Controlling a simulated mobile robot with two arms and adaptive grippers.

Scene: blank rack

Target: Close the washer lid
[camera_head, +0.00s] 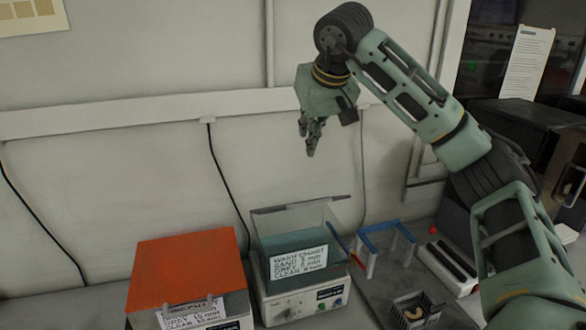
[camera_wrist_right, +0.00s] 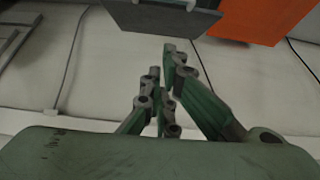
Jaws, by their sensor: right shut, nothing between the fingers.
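The washer (camera_head: 275,307) is a pale box with a teal tank and a handwritten wash chart on its front. Its clear lid (camera_head: 318,216) appears raised, standing up at the back with a grey bar along its top edge. My right gripper (camera_head: 310,153) is shut and empty, pointing down in the air well above the lid and apart from it. In the right wrist view its fingers (camera_wrist_right: 168,58) are close together. A grey panel with a small handle (camera_wrist_right: 160,22) shows beyond them, seemingly part of the washer. My left gripper is not in view.
An orange-topped box (camera_head: 187,268) stands left of the washer and also shows in the wrist view (camera_wrist_right: 250,18). A wall is behind.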

